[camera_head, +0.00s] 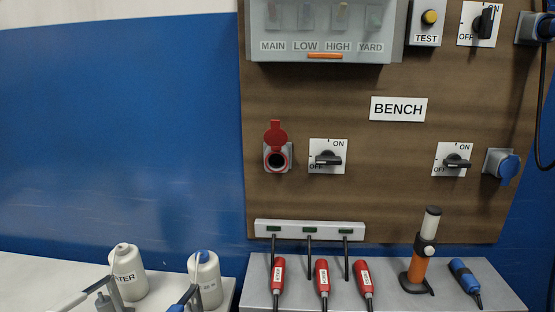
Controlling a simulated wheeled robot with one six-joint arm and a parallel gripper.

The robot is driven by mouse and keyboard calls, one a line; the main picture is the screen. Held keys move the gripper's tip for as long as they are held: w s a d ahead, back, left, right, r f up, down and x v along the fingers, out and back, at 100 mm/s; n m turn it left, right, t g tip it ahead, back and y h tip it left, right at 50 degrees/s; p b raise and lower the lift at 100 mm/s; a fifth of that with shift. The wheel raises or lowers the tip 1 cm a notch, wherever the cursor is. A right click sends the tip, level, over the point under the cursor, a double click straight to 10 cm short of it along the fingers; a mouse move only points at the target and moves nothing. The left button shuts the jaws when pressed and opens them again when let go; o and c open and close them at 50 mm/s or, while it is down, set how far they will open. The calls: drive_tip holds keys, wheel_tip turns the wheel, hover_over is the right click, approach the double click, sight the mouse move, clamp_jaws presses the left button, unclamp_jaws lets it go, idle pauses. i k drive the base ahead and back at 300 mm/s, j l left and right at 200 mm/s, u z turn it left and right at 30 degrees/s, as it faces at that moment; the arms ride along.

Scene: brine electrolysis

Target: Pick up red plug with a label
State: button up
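Three red plugs stand in a row on the grey shelf below the wooden panel: a left red plug (278,277), a middle red plug (322,279) and a right red plug (365,280). Each has a white label on its side, too small to read. A dark rod or cord runs down behind each plug from a pale strip (262,230) with green marks. The plugs' lower ends narrow to dark, cord-like parts near the picture's bottom edge. My gripper is not in view.
A red socket (276,158) with raised lid and rotary switches are on the panel. Two white bottles (127,273) (204,280) and partly cut-off tools stand at left.

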sight(324, 286)
drive_tip(key=i+l+u, duration=0.25)
drive_tip(key=u, duration=0.25)
drive_tip(key=i+l+u, duration=0.25)
drive_tip(key=u, duration=0.25)
drive_tip(key=l, duration=0.1)
